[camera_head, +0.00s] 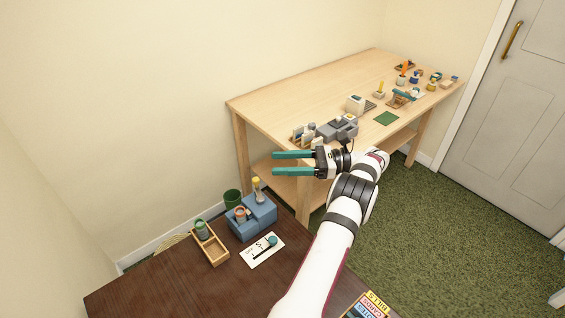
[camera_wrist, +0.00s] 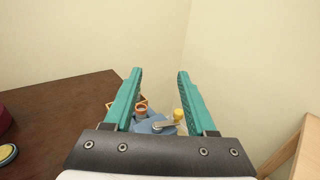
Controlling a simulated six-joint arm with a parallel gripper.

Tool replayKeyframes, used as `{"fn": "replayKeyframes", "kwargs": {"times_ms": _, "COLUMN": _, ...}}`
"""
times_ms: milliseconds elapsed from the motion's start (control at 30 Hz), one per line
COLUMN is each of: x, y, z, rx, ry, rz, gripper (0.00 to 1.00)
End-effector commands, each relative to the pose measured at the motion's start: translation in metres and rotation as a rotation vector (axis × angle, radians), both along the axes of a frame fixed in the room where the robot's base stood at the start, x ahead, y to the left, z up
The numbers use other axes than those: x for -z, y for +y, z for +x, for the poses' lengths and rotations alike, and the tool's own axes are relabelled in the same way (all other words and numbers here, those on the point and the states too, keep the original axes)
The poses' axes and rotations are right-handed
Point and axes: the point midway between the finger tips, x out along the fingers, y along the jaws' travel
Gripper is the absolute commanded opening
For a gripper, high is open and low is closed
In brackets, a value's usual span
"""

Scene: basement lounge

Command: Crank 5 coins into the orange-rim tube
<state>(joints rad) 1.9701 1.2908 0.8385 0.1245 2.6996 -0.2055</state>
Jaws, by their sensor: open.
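A blue dispenser-like box (camera_head: 262,219) stands on the dark brown table. A tube with an orange rim (camera_head: 240,213) stands at its left front; the rim also shows in the wrist view (camera_wrist: 141,108). A yellow-topped knob (camera_head: 257,184) rises from the box. In the wrist view, a grey crank arm (camera_wrist: 165,125) lies beside the yellow knob (camera_wrist: 178,113). I cannot tell whether coins are in the tube. My gripper (camera_head: 276,163) is open and empty, above and to the right of the box in the head view, touching nothing.
A wooden tray (camera_head: 216,254) holding a green tube (camera_head: 201,230) is left of the box. A white plate (camera_head: 256,256) with a teal knob (camera_head: 272,240) lies in front. A green bin (camera_head: 232,198) is behind. Several objects crowd the light wooden table (camera_head: 290,97).

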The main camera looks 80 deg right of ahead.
Motion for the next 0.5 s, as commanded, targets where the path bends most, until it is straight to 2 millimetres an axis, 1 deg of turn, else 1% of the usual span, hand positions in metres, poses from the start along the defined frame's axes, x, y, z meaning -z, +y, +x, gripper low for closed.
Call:
{"fn": "replayKeyframes", "kwargs": {"times_ms": 67, "x": 0.021, "y": 0.004, "z": -0.015, "rx": 0.083, "ry": -0.024, "rz": -0.005, "gripper": 0.56}}
{"fn": "replayKeyframes", "kwargs": {"times_ms": 100, "x": 0.040, "y": 0.008, "z": -0.027, "rx": 0.166, "ry": -0.036, "rz": -0.012, "gripper": 0.56}}
{"fn": "replayKeyframes", "kwargs": {"times_ms": 200, "x": 0.083, "y": 0.015, "z": -0.052, "rx": 0.381, "ry": -0.030, "rz": -0.013, "gripper": 0.56}}
{"fn": "replayKeyframes", "kwargs": {"times_ms": 267, "x": 0.100, "y": 0.018, "z": -0.060, "rx": 0.468, "ry": -0.013, "rz": -0.002, "gripper": 0.56}}
{"fn": "replayKeyframes", "kwargs": {"times_ms": 300, "x": 0.107, "y": 0.018, "z": -0.061, "rx": 0.501, "ry": -0.004, "rz": 0.002, "gripper": 0.56}}
{"fn": "replayKeyframes", "kwargs": {"times_ms": 367, "x": 0.111, "y": 0.016, "z": -0.056, "rx": 0.516, "ry": 0.001, "rz": 0.005, "gripper": 0.56}}
{"fn": "replayKeyframes", "kwargs": {"times_ms": 467, "x": 0.111, "y": 0.008, "z": -0.034, "rx": 0.511, "ry": 0.002, "rz": 0.004, "gripper": 0.56}}
{"fn": "replayKeyframes", "kwargs": {"times_ms": 500, "x": 0.111, "y": 0.003, "z": -0.023, "rx": 0.510, "ry": 0.003, "rz": 0.002, "gripper": 0.56}}
